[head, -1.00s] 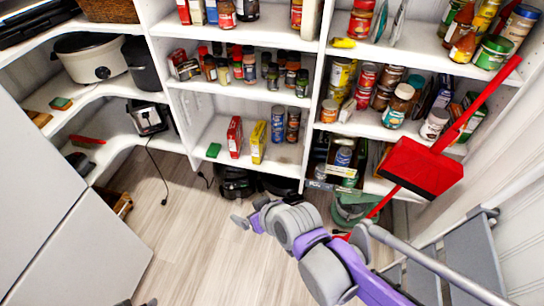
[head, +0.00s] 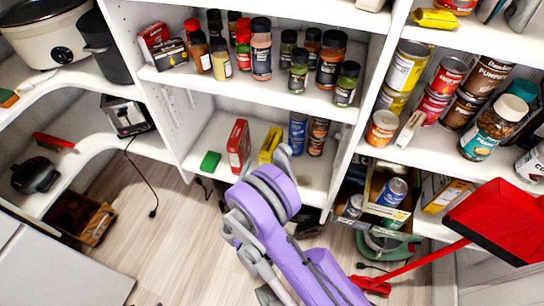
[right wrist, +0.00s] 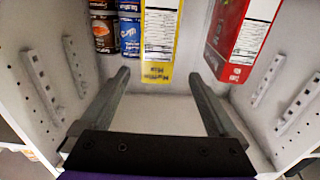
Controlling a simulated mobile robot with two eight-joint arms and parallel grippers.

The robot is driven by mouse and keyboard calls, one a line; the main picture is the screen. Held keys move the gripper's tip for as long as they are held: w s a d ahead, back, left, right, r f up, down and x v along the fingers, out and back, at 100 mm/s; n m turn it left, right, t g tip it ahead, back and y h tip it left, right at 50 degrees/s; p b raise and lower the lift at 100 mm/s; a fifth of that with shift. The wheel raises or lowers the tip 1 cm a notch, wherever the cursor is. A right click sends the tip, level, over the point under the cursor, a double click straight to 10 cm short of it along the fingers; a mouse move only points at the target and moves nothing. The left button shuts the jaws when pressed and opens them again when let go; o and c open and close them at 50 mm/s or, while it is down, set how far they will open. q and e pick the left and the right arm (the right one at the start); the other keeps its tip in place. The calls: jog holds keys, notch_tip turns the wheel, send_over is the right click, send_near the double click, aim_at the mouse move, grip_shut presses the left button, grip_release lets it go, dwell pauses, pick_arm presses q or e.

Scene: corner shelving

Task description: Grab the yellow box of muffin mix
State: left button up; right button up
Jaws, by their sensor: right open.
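The yellow box of muffin mix (head: 268,146) stands on the lower shelf in the head view, partly hidden by my right arm. In the right wrist view, the yellow box (right wrist: 160,45) is upside down in the picture and lies ahead, between the lines of the two fingers. My right gripper (right wrist: 160,77) is open and empty, with the box just beyond its fingertips. In the head view, my right gripper (head: 284,156) is at the shelf front by the box, mostly hidden behind its own wrist. My left gripper is not in view.
A red box (head: 238,146) stands left of the yellow box, with a green item (head: 210,161) farther left. Blue and brown cans (head: 298,132) stand to its right. Shelf boards above and side walls bound the compartment. A red dustpan (head: 495,220) is at the right.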

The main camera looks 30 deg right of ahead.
jog(key=shift+g, duration=0.3)
jog(key=shift+f+b+x, duration=0.1)
jog(key=shift+f+x, duration=0.1)
jog(key=shift+x, duration=1.65)
jog(key=shift+f+b+x, duration=0.1)
jog(key=shift+f+x, duration=0.15)
jog(key=shift+x, duration=1.6)
jog(key=shift+f+b+x, duration=0.1)
jog(key=shift+f+x, duration=0.1)
jog(key=shift+x, duration=1.6)
jog(key=shift+s+d, duration=0.1)
jog(key=shift+s, duration=0.05)
grip_shut()
